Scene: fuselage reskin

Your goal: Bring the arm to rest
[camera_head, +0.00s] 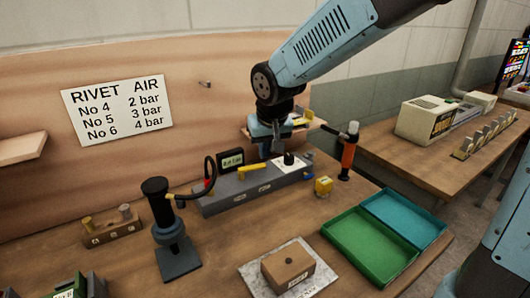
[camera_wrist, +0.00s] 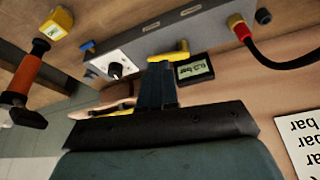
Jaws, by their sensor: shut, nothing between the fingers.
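My arm reaches in from the upper right in the head view, blue with a dark wrist. My gripper (camera_head: 281,150) points down over the back of the bench, above the grey air panel (camera_head: 225,193). In the wrist view the fingers of my gripper (camera_wrist: 158,75) are together with nothing between them. They appear in front of the panel, near its yellow lever (camera_wrist: 168,53) and the small pressure display (camera_wrist: 194,69), which reads about 0.3 bar. I cannot tell whether the fingertips touch the panel.
An orange-handled tool (camera_head: 348,152) stands right of my gripper, near a yellow block (camera_head: 323,186). A black tool on a stand (camera_head: 165,225) is at left. Green (camera_head: 370,250) and teal (camera_head: 405,215) trays and a brown block (camera_head: 288,268) lie in front. A sign (camera_head: 117,107) hangs behind.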

